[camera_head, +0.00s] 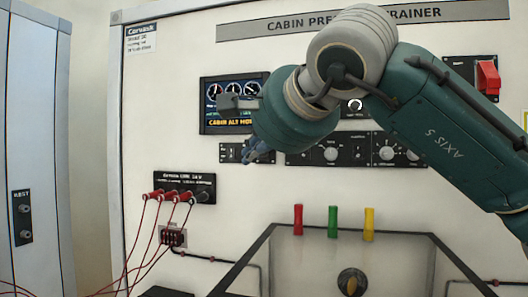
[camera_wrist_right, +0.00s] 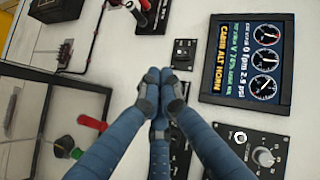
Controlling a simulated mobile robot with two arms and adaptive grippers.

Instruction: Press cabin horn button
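The trainer panel has a dark display (camera_head: 220,88) with round gauges and the yellow words CABIN ALT HORN; it also shows in the right wrist view (camera_wrist_right: 252,62). A small black control panel (camera_head: 230,153) sits just below the display, and the wrist view shows it (camera_wrist_right: 184,54) with a small control on it. I cannot read its label, so I cannot tell if this is the horn button. My right gripper (camera_head: 260,152) is in front of this area. In the wrist view its blue fingers (camera_wrist_right: 160,92) are drawn together, empty, beside the small panel. Contact cannot be told. My left gripper is not in view.
Right of the gripper are panels with knobs (camera_head: 331,154) and a red lever (camera_head: 488,77). Red plugs with cables (camera_head: 170,194) are lower left. Red, green (camera_head: 332,221) and yellow handles stand above a tray-like frame (camera_head: 262,242). My right arm hides part of the panel.

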